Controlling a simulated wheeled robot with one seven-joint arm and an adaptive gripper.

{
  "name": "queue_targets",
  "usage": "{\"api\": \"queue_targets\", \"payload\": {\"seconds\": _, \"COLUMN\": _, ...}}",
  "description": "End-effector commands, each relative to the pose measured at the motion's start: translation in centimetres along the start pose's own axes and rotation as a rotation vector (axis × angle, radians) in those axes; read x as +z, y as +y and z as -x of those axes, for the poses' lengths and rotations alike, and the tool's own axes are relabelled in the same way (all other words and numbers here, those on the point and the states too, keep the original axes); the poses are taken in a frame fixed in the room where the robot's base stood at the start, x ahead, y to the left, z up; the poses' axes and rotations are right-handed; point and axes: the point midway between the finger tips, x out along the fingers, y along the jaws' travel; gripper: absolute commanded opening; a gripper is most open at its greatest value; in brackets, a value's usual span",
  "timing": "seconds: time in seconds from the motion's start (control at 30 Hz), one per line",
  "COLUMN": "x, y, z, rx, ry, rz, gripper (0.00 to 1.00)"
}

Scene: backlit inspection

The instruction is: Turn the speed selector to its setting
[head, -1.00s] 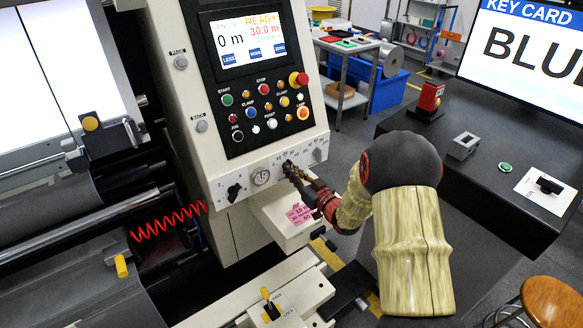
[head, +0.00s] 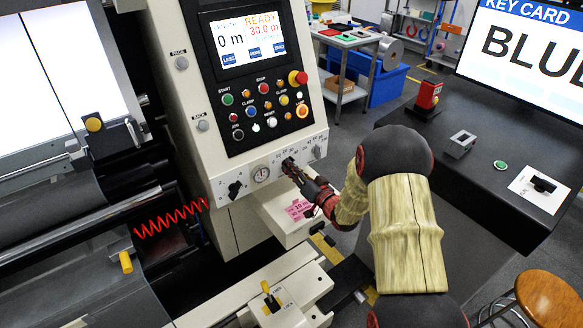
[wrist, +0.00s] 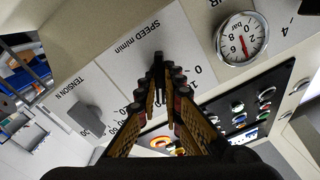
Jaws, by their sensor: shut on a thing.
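The speed selector is a dark knob on the sloped lower panel of the machine (head: 222,188). It shows in the wrist view (wrist: 158,62) between my fingertips, beside the "SPEED m/min" lettering. My gripper (head: 291,169) is shut on it, one finger on each side. In the wrist view my gripper (wrist: 161,88) covers part of the number scale, and I cannot tell which number the knob points at. The display (head: 248,40) reads READY, 0 m and 30.0 m.
The tension knob (wrist: 88,120) sits close to one side of the selector, and a round gauge (wrist: 241,38) to the other. A black knob (head: 235,189) is farther left. Push buttons (head: 265,105) fill the panel above. A wooden stool (head: 545,298) stands at lower right.

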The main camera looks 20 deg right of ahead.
Motion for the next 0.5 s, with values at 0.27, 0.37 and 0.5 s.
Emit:
{"api": "queue_targets", "payload": {"seconds": 0.27, "x": 0.04, "y": 0.07, "z": 0.02, "rx": 0.002, "ry": 0.0, "rz": 0.0, "gripper": 0.1}}
{"api": "queue_targets", "payload": {"seconds": 0.37, "x": 0.04, "y": 0.06, "z": 0.02, "rx": 0.001, "ry": 0.0, "rz": 0.0, "gripper": 0.15}}
{"api": "queue_targets", "payload": {"seconds": 0.5, "x": 0.02, "y": 0.04, "z": 0.01, "rx": 0.001, "ry": 0.0, "rz": 0.001, "gripper": 0.23}}
